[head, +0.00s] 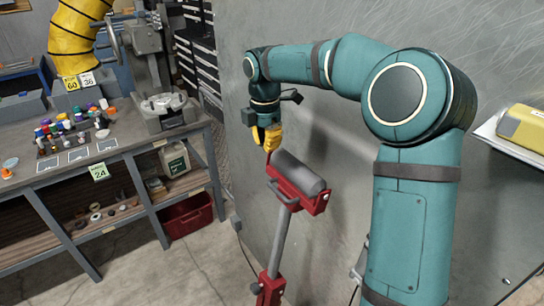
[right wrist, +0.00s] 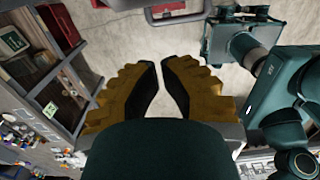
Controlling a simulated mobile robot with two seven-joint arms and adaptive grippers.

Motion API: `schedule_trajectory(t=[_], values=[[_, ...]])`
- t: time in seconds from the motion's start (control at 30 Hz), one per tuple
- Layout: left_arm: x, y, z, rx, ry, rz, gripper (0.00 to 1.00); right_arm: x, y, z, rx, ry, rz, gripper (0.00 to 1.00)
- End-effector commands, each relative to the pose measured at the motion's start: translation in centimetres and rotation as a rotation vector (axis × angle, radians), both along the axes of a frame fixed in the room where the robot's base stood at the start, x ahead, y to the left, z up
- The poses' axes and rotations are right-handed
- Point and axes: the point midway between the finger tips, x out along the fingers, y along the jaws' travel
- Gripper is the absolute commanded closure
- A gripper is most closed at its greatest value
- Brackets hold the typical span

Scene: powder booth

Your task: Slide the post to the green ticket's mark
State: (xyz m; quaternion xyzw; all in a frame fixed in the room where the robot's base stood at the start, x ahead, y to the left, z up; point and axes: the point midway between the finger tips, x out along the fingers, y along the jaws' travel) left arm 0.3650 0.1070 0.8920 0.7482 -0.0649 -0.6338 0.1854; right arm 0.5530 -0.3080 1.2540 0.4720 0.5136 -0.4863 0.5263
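A stand with a grey post (head: 281,240) rises from a red sleeve (head: 269,289) near the bottom of the head view. On top is a red cradle (head: 312,204) with a grey roller (head: 299,174) and a small handle on its side. Part of the cradle shows at the top edge of the right wrist view (right wrist: 180,13). A green ticket reading 24 (head: 99,171) hangs on the bench front. Marks on the post are too small to read. My right gripper (head: 268,144) is above and behind the roller, apart from it, with floor visible between its yellow fingers (right wrist: 160,75). My left gripper is not visible.
The workbench (head: 112,149) at left holds several small bottles and a metal machine (head: 166,109). Tickets 60 (head: 72,83) and 36 (head: 88,80) sit behind. A red bin (head: 188,215) is on the floor. A grey wall panel stands close behind the stand and arm.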

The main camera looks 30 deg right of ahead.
Motion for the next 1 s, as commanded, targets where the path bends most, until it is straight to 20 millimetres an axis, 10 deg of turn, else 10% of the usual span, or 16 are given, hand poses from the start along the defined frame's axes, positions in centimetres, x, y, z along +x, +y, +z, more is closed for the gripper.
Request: schedule_trajectory(t=[0.6, 1.0], values=[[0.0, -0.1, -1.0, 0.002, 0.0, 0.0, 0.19, -0.1, -0.3, -11.3, 0.001, 0.002, -0.004, 1.0], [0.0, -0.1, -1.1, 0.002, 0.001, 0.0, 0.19, 0.0, -0.3, -13.1, 0.001, 0.0, -0.003, 1.0]])
